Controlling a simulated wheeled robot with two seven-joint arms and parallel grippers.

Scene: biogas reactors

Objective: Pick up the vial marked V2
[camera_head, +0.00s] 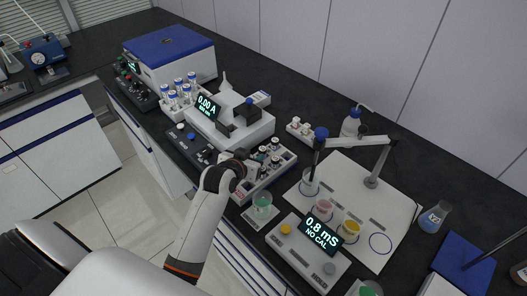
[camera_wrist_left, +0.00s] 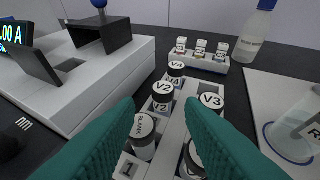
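The V2 vial (camera_wrist_left: 162,97) has a white cap marked V2 and stands upright in a white rack (camera_wrist_left: 168,143). My left gripper (camera_wrist_left: 158,110) is open, with its teal fingers on either side of the line to V2. V2 shows between and beyond the fingertips, and I see no contact. In the head view, my left gripper (camera_head: 243,168) is low over the rack's left part, hiding some of it; the vial labels are too small to read there. My right gripper is not in view.
Around V2 stand BLANK (camera_wrist_left: 143,132) nearer, V4 (camera_wrist_left: 176,72) behind and V3 (camera_wrist_left: 211,101) to the right. Another vial is mostly hidden by the right finger. A white instrument (camera_wrist_left: 90,75) is close on the left. A small vial holder (camera_wrist_left: 202,58) and bottle (camera_wrist_left: 251,32) stand behind.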

